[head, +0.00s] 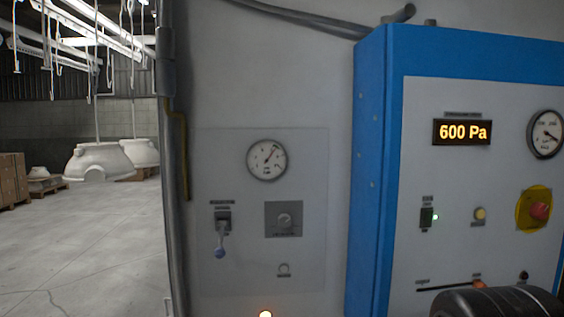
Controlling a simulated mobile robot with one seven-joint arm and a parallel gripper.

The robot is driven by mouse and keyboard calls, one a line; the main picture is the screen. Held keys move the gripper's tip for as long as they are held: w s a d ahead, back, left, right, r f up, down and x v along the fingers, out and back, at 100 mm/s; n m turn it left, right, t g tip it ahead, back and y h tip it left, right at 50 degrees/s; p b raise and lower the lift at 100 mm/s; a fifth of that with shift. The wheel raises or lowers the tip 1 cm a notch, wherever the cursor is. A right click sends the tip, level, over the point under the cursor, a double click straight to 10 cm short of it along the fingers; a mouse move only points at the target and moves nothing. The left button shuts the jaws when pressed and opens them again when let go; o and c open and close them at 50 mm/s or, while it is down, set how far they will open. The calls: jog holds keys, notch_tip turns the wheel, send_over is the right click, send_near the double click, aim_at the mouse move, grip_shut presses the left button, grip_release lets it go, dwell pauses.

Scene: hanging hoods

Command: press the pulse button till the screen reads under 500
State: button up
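The screen (462,132) on the blue-framed control cabinet (372,150) reads 600 Pa in orange digits. Below it is a small pale yellow round button (480,214) with a label too small to read. A black knob or button (523,275) sits lower right. I cannot tell from the labels which control is the pulse button. A dark, ribbed, rounded shape at the bottom right seems to be part of my arm; it covers the cabinet's lower face. No gripper fingers show.
A red emergency-style knob on a yellow plate (534,209) is right of the yellow button. A green-lit switch (428,217) is left of it. A slider slot (447,287) runs below. The left wall panel (240,232) has a gauge and lever. Open floor (90,240) lies far left.

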grip_shut()
dwell(1.2)
